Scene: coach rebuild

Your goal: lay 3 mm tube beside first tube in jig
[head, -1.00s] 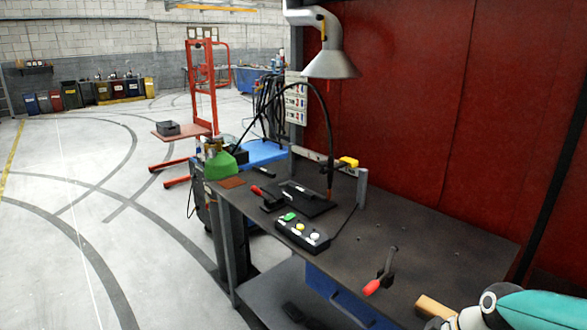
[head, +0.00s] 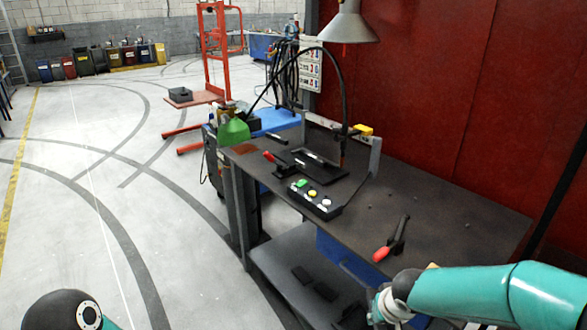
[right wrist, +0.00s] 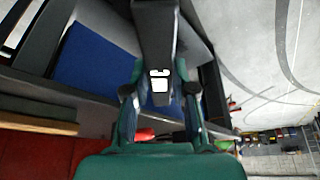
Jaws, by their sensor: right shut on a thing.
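My right gripper (right wrist: 160,88) is shut on a dark square tube (right wrist: 154,28), whose pale end opening faces the palm. In the head view my right arm comes in from the right, with its wrist in front of the bench's near edge; the gripper itself is hard to make out there. The black jig (head: 325,176) lies flat on the bench, well beyond my right wrist. A thin bar that looks like the first tube (head: 313,157) lies on it, too small to tell clearly. My left gripper is out of view; only a left arm joint shows.
A button box (head: 318,205) stands in front of the jig. A lamp (head: 347,24) hangs above, and a black hose arches over the jig. The bench middle is mostly clear.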

